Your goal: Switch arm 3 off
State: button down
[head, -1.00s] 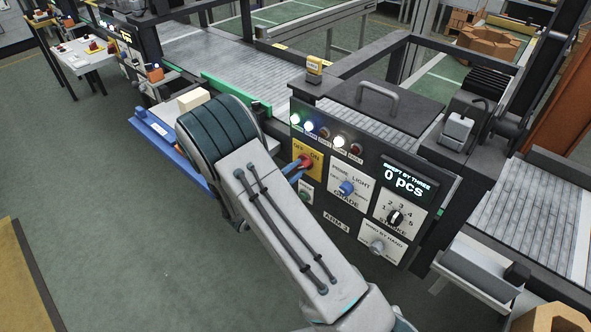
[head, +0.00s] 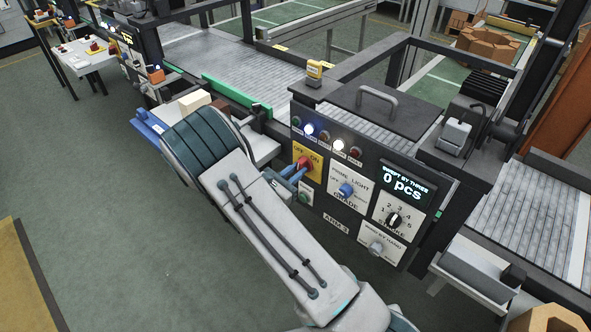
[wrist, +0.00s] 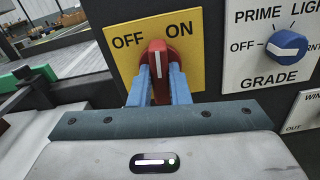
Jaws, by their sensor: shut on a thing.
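The red rotary switch (wrist: 159,62) sits on a yellow plate (wrist: 192,72) marked OFF at left and ON at right. Its white line stands about upright in the wrist view, between the two words. In the head view the yellow plate (head: 314,153) is on the dark panel above the ARM 3 label (head: 336,223). My gripper (wrist: 158,88) is shut on the red switch, one blue finger at each side; the blue fingers also show in the head view (head: 293,172). The green lamp (head: 296,121) at the row's left end looks dark.
A blue GRADE knob (wrist: 287,45) is close at right of the switch. The STROKE dial (head: 394,219), the display reading 0 pcs (head: 403,187) and a lower hand knob (head: 376,248) share the panel. Open floor lies left.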

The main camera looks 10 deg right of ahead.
jog(key=n+p, duration=0.2)
jog(key=n, duration=0.3)
jog(key=shift+a+r+n, duration=0.1)
jog(key=shift+r+n, duration=0.05)
jog(key=shift+n, duration=0.15)
jog(key=shift+w+n+p, duration=0.1)
jog(key=shift+n+p, duration=1.1)
jog(key=shift+n, duration=1)
jog(key=c, duration=1.4)
grip_release()
jog(key=shift+o, duration=0.2)
jog(key=b+v, duration=0.3)
jog(key=v, duration=1.1)
